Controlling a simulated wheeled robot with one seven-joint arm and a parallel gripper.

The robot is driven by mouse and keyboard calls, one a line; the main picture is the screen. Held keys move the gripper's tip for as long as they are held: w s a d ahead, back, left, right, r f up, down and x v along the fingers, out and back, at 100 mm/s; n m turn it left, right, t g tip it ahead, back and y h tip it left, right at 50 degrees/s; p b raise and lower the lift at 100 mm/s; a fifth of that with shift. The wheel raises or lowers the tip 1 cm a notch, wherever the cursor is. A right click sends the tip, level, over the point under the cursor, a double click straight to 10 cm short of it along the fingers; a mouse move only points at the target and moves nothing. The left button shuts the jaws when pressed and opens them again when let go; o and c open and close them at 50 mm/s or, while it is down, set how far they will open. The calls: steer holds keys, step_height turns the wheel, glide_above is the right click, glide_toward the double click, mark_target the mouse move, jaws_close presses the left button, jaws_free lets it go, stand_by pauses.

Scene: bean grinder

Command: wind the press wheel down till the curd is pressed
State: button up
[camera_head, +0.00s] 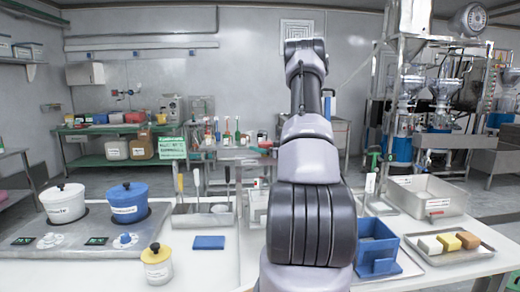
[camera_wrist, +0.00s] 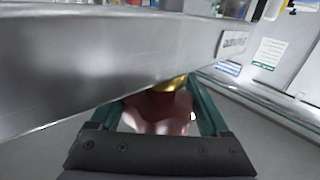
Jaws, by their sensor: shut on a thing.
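My gripper (camera_wrist: 160,92) shows in the wrist view with its two teal fingers on either side of a reddish-pink rounded piece with a gold-coloured part (camera_wrist: 172,84) at its far end. The fingers are shut on this piece. Whether it is the press wheel's handle I cannot tell. A wide grey metal surface (camera_wrist: 90,65) crosses the upper left of the wrist view, close to the fingers. In the head view my arm rises in the middle and hides the gripper. I cannot make out the press wheel or the curd in either view.
On the right of the worktop are a blue open box (camera_head: 376,248), a tray (camera_head: 478,254) with small blocks and a metal basin (camera_head: 438,208). On the left are a white pot (camera_head: 63,205), a blue pot (camera_head: 128,205), a jar (camera_head: 157,268) and a blue pad (camera_head: 209,242).

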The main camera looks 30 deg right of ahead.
mark_target(268, 147)
steer(key=m+h, duration=0.1)
steer(key=h, duration=0.1)
steer(key=m+h, duration=0.1)
steer(key=h, duration=0.1)
steer(key=m+h, duration=0.1)
steer(key=h, duration=0.1)
steer(key=shift+d+m+t, duration=0.3)
steer(key=shift+d+m, duration=0.1)
steer(key=m+h, duration=0.2)
steer(key=h, duration=0.1)
steer(key=m+g+h, duration=0.1)
steer(key=h, duration=0.1)
steer(key=shift+d, duration=0.3)
steer(key=m+g+h, duration=0.1)
steer(key=h, duration=0.1)
steer(key=m+g+h, duration=0.1)
steer(key=m+h, duration=0.1)
steer(key=m+g+h, duration=0.1)
steer(key=h, duration=0.1)
steer(key=shift+s+d+m+g, duration=0.2)
steer(key=shift+d+m+g, duration=0.1)
steer(key=shift+d+m, duration=0.1)
steer(key=shift+s+d+m+g+h, duration=0.15)
steer(key=shift+d+m+g+h, duration=0.05)
steer(key=shift+m+g+h, duration=0.6)
steer(key=shift+s+d+m+g+h, duration=0.2)
steer(key=shift+m+g+h, duration=0.45)
steer(key=shift+g, duration=0.25)
